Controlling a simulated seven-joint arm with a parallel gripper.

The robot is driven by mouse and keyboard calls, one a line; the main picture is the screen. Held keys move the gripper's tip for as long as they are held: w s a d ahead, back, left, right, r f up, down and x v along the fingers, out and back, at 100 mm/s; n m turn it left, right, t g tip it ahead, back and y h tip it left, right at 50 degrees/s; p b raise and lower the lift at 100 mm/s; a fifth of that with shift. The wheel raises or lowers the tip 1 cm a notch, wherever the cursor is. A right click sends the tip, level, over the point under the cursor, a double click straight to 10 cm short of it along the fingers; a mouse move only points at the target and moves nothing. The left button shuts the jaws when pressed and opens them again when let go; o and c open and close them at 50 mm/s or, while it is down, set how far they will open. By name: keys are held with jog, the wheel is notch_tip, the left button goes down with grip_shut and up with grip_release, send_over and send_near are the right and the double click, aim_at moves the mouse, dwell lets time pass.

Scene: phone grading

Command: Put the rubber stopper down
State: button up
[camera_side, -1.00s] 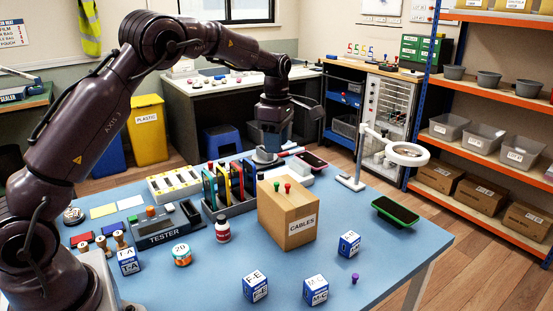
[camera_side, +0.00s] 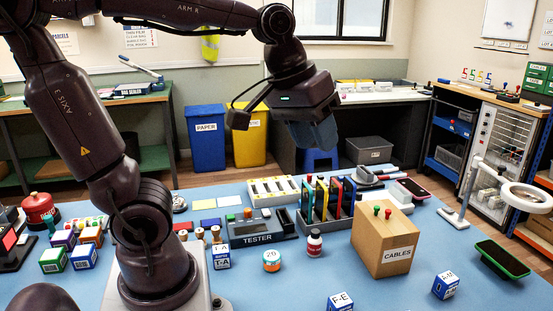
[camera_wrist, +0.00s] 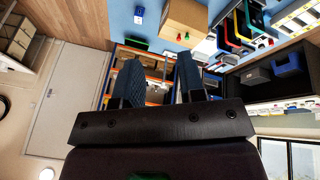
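My gripper (camera_side: 318,132) hangs in the air above the back of the blue table in the side view, with the row of coloured phones below it. In the wrist view its two blue fingers (camera_wrist: 157,78) stand apart, and I see nothing held between them. I cannot pick out a rubber stopper for certain. A small red peg (camera_side: 376,210) and a green peg (camera_side: 388,213) stand upright on top of the brown CABLES box (camera_side: 378,247), well apart from my gripper.
The blue table (camera_side: 300,285) is crowded: a tester (camera_side: 256,231), a phone rack (camera_side: 318,222), a small red-and-white bottle (camera_side: 314,242), labelled cubes (camera_side: 446,285), and a green-edged phone (camera_side: 502,260). A magnifier lamp (camera_side: 525,197) stands at the right. Bare table shows at the front middle.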

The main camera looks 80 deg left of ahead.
jog(key=s+d+f+m+t, duration=0.1)
jog(key=s+f+m, duration=0.1)
jog(key=s+m, duration=0.3)
jog(key=shift+s+d+f+m, duration=0.35)
jog(key=shift+s+f+m, duration=0.05)
jog(key=shift+s, duration=0.35)
dwell(6.8)
